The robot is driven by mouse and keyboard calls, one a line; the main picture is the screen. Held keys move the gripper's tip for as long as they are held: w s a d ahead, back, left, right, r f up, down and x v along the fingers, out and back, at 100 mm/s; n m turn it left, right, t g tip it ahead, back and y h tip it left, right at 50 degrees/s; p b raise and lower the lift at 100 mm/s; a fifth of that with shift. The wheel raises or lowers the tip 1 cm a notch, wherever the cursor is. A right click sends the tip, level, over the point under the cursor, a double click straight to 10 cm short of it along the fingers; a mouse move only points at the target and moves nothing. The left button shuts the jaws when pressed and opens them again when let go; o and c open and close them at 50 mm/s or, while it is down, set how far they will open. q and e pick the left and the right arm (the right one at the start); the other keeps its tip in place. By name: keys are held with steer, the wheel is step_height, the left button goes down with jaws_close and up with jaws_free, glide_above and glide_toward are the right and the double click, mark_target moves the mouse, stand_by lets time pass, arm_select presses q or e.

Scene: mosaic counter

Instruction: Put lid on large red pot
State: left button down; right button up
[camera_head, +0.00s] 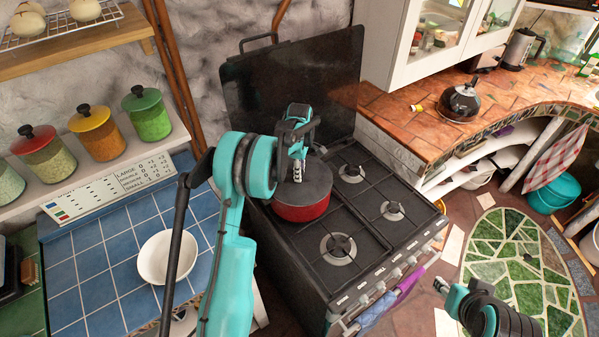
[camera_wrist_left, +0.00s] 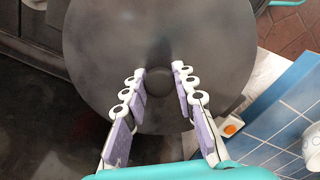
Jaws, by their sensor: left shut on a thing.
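The large red pot (camera_head: 303,212) stands on the back left part of the stove. The dark round lid (camera_head: 316,182) is over the pot's top and looks about level; I cannot tell whether it touches the rim all round. My left gripper (camera_head: 297,176) points down at the lid's middle. In the left wrist view the left gripper (camera_wrist_left: 170,82) is shut on the lid's small dark knob, and the lid (camera_wrist_left: 110,45) hides the pot. My right gripper (camera_head: 442,287) is low at the right, away from the pot; its finger state is unclear.
The black stove (camera_head: 370,215) has free burners right of and in front of the pot. A white bowl (camera_head: 168,257) sits on the blue tiled counter (camera_head: 95,270). A dark kettle (camera_head: 460,103) stands on the right counter. Jars line the left shelf.

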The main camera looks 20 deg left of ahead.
arm_select(q)
steer(key=c, duration=0.6)
jaws_free()
steer(key=shift+c, duration=0.2)
steer(key=shift+r, duration=0.1)
steer(key=shift+r+p, duration=1.8)
steer(key=shift+r, duration=1.6)
